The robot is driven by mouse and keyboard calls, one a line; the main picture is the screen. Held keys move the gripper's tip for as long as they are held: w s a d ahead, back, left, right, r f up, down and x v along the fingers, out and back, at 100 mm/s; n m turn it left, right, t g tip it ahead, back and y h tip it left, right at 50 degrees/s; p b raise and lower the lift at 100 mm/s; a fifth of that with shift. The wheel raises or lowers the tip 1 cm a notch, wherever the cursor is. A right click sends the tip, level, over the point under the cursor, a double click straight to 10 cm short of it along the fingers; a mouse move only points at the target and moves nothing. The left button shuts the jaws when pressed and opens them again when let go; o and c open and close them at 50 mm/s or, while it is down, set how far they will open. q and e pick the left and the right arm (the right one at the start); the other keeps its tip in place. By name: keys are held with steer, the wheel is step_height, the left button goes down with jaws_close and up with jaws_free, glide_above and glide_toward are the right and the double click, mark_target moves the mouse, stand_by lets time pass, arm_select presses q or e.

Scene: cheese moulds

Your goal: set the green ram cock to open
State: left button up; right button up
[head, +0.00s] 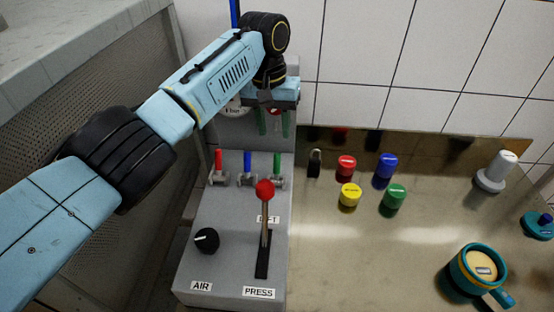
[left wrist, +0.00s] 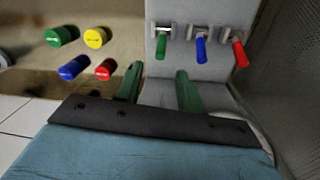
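The green ram cock (head: 277,165) is at the right end of a row of three cocks on the grey console, its handle standing up in the head view. It also shows in the left wrist view (left wrist: 161,46), where the view is turned over. My left gripper (head: 273,122) is above and behind the cock row, fingers pointing down. Its two green fingers (left wrist: 159,88) are spread apart with nothing between them, clear of the green handle. My right gripper is not in view.
Beside the green cock are a blue cock (head: 248,166) and a red cock (head: 218,164). A red-knobbed press lever (head: 265,215) stands in front, with a black air knob (head: 206,240). Coloured caps lie on the bench to the right, near a teal mould (head: 463,280).

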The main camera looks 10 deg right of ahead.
mark_target(276, 152)
arm_select(q)
steer(key=f, duration=1)
steer(key=shift+d+f+b, duration=0.25)
steer(key=shift+d+b, duration=0.1)
steer(key=shift+d, duration=0.05)
jaws_close()
